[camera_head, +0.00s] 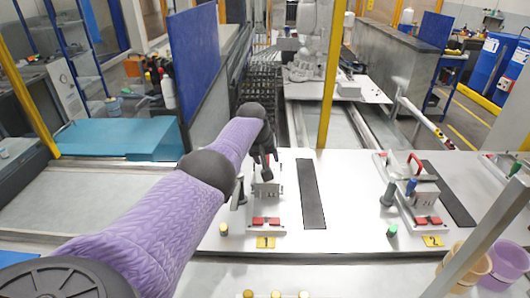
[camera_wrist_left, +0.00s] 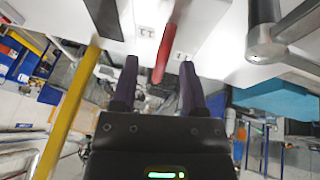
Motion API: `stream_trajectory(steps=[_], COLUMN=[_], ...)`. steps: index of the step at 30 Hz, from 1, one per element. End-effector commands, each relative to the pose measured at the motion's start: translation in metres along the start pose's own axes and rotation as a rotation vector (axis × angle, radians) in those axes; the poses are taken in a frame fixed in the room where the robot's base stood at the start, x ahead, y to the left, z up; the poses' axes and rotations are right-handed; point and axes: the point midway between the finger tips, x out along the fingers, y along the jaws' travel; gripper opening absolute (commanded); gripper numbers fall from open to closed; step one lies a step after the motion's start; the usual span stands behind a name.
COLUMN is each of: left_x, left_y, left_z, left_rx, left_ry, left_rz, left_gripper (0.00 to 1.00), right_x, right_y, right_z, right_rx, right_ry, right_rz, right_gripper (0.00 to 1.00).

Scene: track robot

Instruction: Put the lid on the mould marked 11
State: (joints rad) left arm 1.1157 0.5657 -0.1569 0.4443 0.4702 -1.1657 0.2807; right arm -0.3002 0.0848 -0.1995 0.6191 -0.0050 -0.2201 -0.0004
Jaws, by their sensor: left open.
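The left mould (camera_head: 268,188) stands on the white table above the yellow tag 1; its plate marking is too small to read surely. My left gripper (camera_head: 266,170) is over the back of this mould and partly hides it. In the left wrist view, the gripper (camera_wrist_left: 158,80) has its two dark fingers apart. A red handle (camera_wrist_left: 164,52) shows between and beyond the fingertips, with a gap on each side. The lid under that handle is mostly hidden in the head view. A second mould (camera_head: 424,199), at tag 2, has a red handle (camera_head: 415,162) behind it. My right gripper is not in view.
Grey posts (camera_head: 388,194) stand beside the moulds. A dark strip (camera_head: 311,194) separates the two stations. A yellow-capped peg (camera_head: 223,230) and a green-capped peg (camera_head: 392,230) stand near the front. A yellow pole (camera_head: 332,75) rises behind the table. Buckets (camera_head: 505,262) are at right.

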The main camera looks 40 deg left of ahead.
Motion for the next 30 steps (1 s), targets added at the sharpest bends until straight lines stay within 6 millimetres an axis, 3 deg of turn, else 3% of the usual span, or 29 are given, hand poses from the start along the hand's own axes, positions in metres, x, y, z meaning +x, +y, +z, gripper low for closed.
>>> stream_trajectory(steps=[5, 9, 18, 30], left_x=[-0.035, -0.059, -0.097, -0.099], left_y=[0.002, 0.001, 0.000, 0.000], left_z=[-0.004, -0.003, -0.001, -0.001], left_rx=[0.002, 0.003, 0.000, 0.000], left_ry=[0.002, 0.004, 0.002, 0.002], left_rz=[0.000, 0.000, 0.001, 0.001], left_gripper=[0.56, 0.56, 0.56, 0.56], right_x=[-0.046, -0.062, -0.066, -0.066], right_y=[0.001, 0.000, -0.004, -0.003], right_z=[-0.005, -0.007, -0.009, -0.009], right_rx=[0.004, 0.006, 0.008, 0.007], right_ry=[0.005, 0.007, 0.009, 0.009], right_rz=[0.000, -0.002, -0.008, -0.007], right_gripper=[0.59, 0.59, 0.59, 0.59])
